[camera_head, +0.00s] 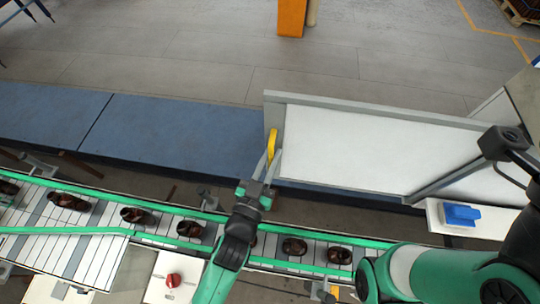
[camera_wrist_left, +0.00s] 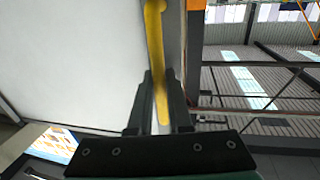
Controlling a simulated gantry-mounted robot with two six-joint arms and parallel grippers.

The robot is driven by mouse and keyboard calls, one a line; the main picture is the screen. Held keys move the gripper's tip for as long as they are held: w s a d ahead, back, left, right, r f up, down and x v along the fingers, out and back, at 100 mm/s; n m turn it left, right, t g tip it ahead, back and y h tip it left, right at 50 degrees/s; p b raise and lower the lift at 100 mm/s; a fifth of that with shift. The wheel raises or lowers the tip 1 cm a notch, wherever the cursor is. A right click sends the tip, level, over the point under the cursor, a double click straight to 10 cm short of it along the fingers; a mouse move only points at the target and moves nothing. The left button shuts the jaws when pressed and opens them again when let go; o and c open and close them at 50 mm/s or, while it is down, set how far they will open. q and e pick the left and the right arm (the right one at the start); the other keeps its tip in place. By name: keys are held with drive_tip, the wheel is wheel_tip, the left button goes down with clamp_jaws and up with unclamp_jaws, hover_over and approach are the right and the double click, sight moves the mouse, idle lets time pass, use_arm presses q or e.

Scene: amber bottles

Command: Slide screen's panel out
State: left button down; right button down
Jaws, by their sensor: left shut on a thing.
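The screen has a white panel (camera_head: 370,150) in a grey frame (camera_head: 390,110), standing behind the conveyor. A yellow handle (camera_head: 271,143) is upright at the panel's left edge. My left gripper (camera_head: 268,168) reaches up over the conveyor and is shut on this handle. In the left wrist view, the yellow handle (camera_wrist_left: 156,40) runs down between the two dark fingers (camera_wrist_left: 160,95). The white panel (camera_wrist_left: 75,60) fills the left of that view.
A conveyor with green rails (camera_head: 100,189) carries several amber bottles (camera_head: 137,215) in front of the screen. A blue block (camera_head: 460,214) lies on a white ledge at the right. A red button (camera_head: 173,280) is at the bottom left. Blue mats (camera_head: 180,128) lie left of the screen.

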use_arm(q)
drive_tip(key=shift+a, duration=0.3)
use_arm(e)
drive_tip(key=shift+a, duration=0.3)
use_arm(q)
drive_tip(key=c, duration=1.1)
unclamp_jaws()
